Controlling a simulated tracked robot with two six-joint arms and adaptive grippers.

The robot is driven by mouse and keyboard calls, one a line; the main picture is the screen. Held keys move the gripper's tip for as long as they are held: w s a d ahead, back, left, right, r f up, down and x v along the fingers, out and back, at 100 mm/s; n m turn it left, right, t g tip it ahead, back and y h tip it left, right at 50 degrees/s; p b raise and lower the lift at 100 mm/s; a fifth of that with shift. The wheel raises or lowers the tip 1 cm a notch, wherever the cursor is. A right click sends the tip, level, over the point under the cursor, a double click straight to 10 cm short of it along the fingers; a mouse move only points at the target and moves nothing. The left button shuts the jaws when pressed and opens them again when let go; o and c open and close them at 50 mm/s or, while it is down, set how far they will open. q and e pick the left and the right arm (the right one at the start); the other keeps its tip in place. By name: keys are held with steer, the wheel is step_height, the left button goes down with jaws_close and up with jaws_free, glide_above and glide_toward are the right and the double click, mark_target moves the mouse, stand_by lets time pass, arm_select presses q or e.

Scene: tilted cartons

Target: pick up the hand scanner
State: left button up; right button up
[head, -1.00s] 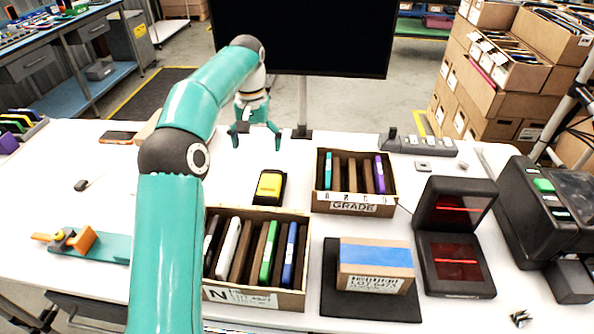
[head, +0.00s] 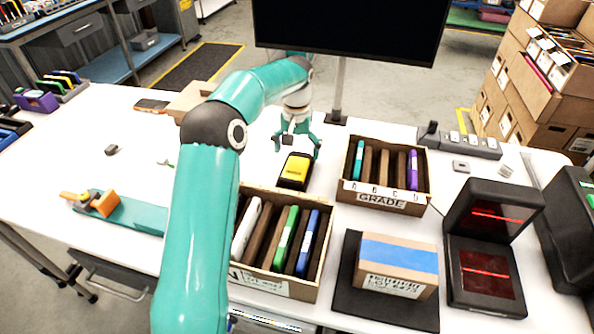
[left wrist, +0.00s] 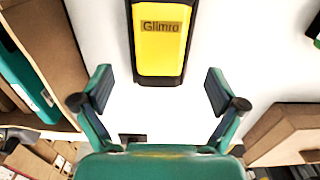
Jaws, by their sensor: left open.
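The hand scanner looks to be the yellow and black device (head: 295,170) lying on the white table between the two cartons. In the left wrist view the yellow and black device (left wrist: 161,40) reads "Glimro" and lies ahead of the fingertips, near the top edge. My left gripper (head: 296,146) is open and empty, just behind the device in the head view. In the left wrist view the left gripper (left wrist: 160,92) has its two fingers spread, with bare table between them. The right gripper is not in view.
A carton of upright devices (head: 272,289) stands in front, and a carton marked GRADE (head: 381,201) stands to the right. A box with a blue band (head: 398,266) lies on a black mat. The monitor stand (head: 337,100) is behind.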

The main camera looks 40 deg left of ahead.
mark_target(297, 163)
arm_select(q)
steer(key=shift+f+p, duration=0.4)
steer(key=shift+f, duration=2.25)
steer(key=c, duration=1)
steer(key=shift+w, duration=0.1)
steer(key=shift+c, duration=0.6)
steer(key=shift+r, duration=0.2)
